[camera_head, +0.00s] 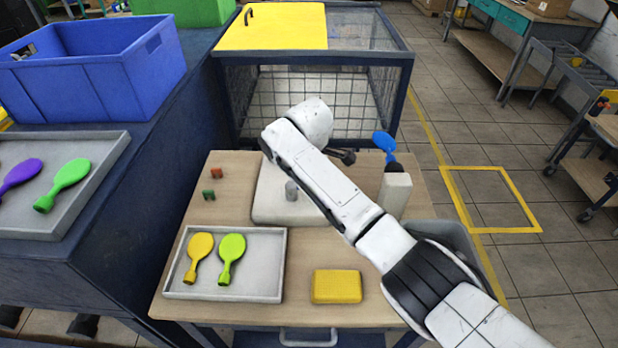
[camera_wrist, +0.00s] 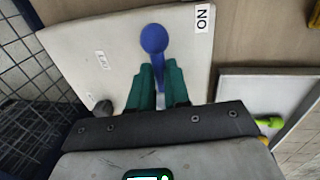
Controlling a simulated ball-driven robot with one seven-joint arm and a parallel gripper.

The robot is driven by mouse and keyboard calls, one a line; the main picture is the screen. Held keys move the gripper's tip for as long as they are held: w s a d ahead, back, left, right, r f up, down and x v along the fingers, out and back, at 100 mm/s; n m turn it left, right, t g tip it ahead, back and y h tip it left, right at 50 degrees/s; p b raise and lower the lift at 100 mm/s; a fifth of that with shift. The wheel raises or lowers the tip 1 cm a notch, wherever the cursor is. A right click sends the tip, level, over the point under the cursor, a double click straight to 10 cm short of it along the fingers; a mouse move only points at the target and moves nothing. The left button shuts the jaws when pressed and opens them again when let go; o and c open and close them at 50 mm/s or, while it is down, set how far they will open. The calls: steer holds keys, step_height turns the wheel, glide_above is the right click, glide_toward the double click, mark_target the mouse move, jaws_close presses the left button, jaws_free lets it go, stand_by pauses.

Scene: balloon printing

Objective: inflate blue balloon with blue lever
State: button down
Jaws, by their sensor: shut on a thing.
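The blue balloon (camera_head: 385,143) stands upright on a dark nozzle at the top of a pale post (camera_head: 395,192), right of my arm in the head view. In the wrist view, the blue lever (camera_wrist: 154,40) has a round knob and a thin shaft. My gripper (camera_wrist: 158,70) has its green fingers closed around the shaft, with the knob beyond the fingertips. A pale panel (camera_wrist: 95,25) with printed labels lies behind the lever. In the head view, my arm hides the lever and the fingertips; part of the pale panel (camera_head: 268,195) shows left of the arm.
A tray (camera_head: 177,290) holds yellow and lime balloons. A yellow block (camera_head: 337,286) lies at the table's front. A mesh cage (camera_head: 325,100) stands behind the table.

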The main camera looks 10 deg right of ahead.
steer(key=shift+s+m, duration=0.1)
steer(key=shift+m, duration=0.2)
stand_by(0.4)
steer(key=c, duration=1.1)
jaws_free()
step_height(320, 180, up, 11)
steer(key=s, duration=0.2)
steer(key=shift+a+f+b, duration=0.2)
steer(key=shift+b, duration=0.25)
